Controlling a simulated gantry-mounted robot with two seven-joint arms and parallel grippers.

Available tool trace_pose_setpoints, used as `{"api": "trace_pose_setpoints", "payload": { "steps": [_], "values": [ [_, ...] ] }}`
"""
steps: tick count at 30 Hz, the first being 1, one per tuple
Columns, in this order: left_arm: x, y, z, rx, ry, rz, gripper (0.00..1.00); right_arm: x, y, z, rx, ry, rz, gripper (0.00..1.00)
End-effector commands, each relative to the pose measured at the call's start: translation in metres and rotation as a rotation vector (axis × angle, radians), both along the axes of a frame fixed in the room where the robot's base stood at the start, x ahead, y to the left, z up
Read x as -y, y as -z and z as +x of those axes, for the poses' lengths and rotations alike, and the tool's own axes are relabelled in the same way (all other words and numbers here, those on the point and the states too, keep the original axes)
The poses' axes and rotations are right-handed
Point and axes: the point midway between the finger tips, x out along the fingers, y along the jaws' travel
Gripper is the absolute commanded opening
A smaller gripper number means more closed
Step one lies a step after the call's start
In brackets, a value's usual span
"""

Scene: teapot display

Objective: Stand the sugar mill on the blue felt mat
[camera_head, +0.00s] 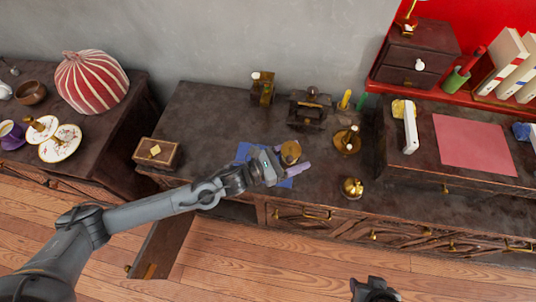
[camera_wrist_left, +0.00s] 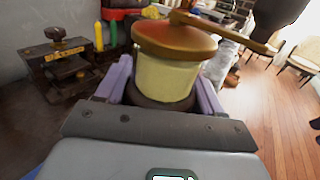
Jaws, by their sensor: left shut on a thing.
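The sugar mill (camera_head: 290,150) has a copper domed lid, a crank handle and a cream body in the left wrist view (camera_wrist_left: 166,75). My left gripper (camera_head: 285,164) is shut on it, with the lilac fingers on either side of the body. The mill looks upright. The blue felt mat (camera_head: 243,152) lies on the dark cabinet top, partly hidden under my left gripper. The mill is over or beside the mat's right part; I cannot tell whether its base touches anything. My right gripper (camera_head: 372,288) is at the bottom edge, away from the cabinet; its jaws are unclear.
A wooden box (camera_head: 157,153) stands left of the mat. A dark-and-brass grinder (camera_head: 309,110), a brass candle dish (camera_head: 346,142) and a brass pot (camera_head: 352,188) stand behind and to the right. A drawer or door (camera_head: 160,246) hangs open below.

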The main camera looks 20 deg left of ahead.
Motion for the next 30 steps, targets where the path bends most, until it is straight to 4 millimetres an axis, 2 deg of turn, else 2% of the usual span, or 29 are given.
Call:
{"api": "trace_pose_setpoints", "payload": {
  "steps": [9,15,23,30],
  "values": [
    [-0.059,0.039,0.025,0.002,-0.003,0.001,0.21,0.0,0.012,0.003,0.009,0.004,0.003,0.43],
    [-0.084,0.054,0.035,0.003,-0.002,0.0,0.21,0.0,0.017,0.004,0.01,0.004,0.003,0.43],
    [-0.093,0.061,0.038,0.002,-0.001,-0.002,0.21,0.001,0.019,0.004,0.011,0.003,0.001,0.43],
    [-0.093,0.089,0.038,0.001,-0.002,-0.001,0.21,0.002,0.028,0.004,0.011,0.0,-0.006,0.43]
  ]
}}
